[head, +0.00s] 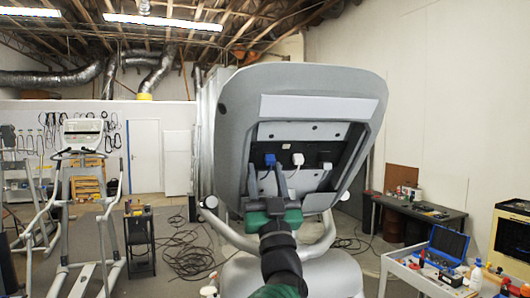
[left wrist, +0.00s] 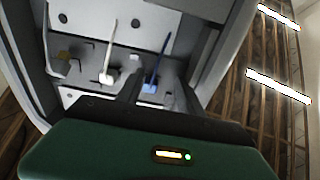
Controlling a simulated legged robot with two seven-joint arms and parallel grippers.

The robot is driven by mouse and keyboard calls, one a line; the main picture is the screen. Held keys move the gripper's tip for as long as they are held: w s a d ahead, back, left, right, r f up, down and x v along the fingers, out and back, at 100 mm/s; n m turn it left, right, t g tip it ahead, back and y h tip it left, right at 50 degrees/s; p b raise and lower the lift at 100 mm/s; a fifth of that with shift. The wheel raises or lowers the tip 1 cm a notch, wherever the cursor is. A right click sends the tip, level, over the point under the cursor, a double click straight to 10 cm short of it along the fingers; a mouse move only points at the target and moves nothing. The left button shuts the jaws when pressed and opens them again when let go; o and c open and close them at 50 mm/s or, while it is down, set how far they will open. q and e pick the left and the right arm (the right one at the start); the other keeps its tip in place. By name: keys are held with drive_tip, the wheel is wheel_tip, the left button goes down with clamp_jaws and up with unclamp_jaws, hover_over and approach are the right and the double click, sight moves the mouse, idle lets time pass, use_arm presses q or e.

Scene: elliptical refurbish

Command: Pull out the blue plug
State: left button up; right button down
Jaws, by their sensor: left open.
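The blue plug (head: 270,159) sits in the dark recess on the back of the grey console (head: 232,110), left of a white plug (head: 298,159). My left gripper (head: 273,184) is just below the blue plug, pointing up at it. In the left wrist view the blue plug (left wrist: 150,88) shows between the two dark fingers of my left gripper (left wrist: 152,97), with its blue cable running upward. The fingers are open; whether either one touches the plug I cannot tell. The white plug (left wrist: 107,77) is beside them. My right gripper is not in view.
The console's raised rim surrounds the recess, with a loose-looking lower panel (head: 320,202). A white cart (head: 425,280) with tools and a dark bench (head: 420,210) stand to the right.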

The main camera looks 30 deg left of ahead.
use_arm(q)
drive_tip(key=shift+w+a+r, duration=0.2)
drive_tip(key=shift+a+r, duration=0.15)
drive_tip(key=shift+r, duration=0.25)
drive_tip(key=shift+d+r+y, duration=0.2)
drive_tip(key=shift+d+y, duration=0.1)
drive_tip(key=shift+d, duration=0.05)
drive_tip(key=d, duration=0.3)
drive_tip(key=shift+s+r, duration=0.25)
drive_tip(key=shift+d, duration=0.15)
drive_tip(key=shift+c, duration=1.4)
drive_tip(key=shift+s+a+f, duration=0.1)
drive_tip(key=shift+a+f, duration=0.05)
drive_tip(key=shift+a, duration=0.9)
clamp_jaws()
drive_tip(key=shift+d, duration=0.3)
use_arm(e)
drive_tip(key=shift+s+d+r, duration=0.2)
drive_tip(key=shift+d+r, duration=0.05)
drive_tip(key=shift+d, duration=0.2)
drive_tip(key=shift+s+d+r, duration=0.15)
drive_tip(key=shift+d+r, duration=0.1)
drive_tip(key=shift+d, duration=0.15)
use_arm(q)
drive_tip(key=shift+a+f, duration=0.1)
